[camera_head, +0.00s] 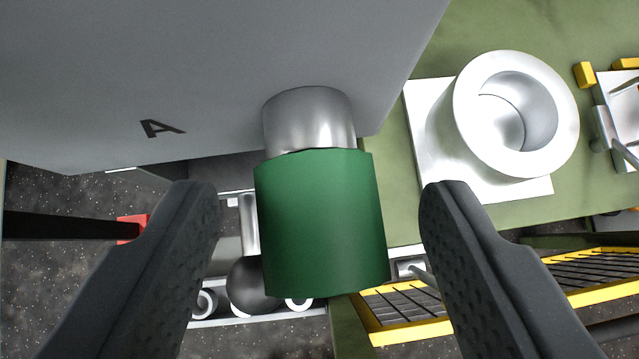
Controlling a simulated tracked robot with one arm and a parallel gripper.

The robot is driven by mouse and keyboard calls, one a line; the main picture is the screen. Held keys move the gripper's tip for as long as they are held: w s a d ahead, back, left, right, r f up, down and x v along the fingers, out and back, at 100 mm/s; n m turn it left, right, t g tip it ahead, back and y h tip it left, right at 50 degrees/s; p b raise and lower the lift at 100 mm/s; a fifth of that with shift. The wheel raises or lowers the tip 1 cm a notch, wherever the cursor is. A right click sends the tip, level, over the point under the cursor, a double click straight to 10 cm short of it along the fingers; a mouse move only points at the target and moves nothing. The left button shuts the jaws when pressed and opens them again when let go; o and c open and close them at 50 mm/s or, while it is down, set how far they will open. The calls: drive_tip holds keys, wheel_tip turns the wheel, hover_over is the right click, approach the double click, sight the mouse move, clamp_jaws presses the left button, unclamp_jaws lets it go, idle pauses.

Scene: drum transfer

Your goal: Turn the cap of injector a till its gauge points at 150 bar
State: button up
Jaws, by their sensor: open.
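The green cap (321,225) of injector A hangs in the middle of the head camera view, under a silver metal neck (309,120). The neck comes out of a large grey block, the body of injector A (200,70), which bears a dark letter A. My gripper (318,200) is open, with one dark finger on each side of the cap. A gap shows between each finger and the cap in the picture. No gauge shows in this view, so its reading cannot be told.
A silver ring-shaped cup (515,115) stands on a pale plate (425,115) on a green surface (540,25) at the right. Yellow-edged grating (410,310) lies below. A red block (131,228) and a dark bar (65,225) are at the left.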

drive_tip(key=shift+w+f, duration=0.1)
drive_tip(key=shift+c, duration=0.3)
drive_tip(key=c, duration=0.9)
drive_tip(key=shift+d, duration=0.3)
drive_tip(key=shift+a, duration=0.3)
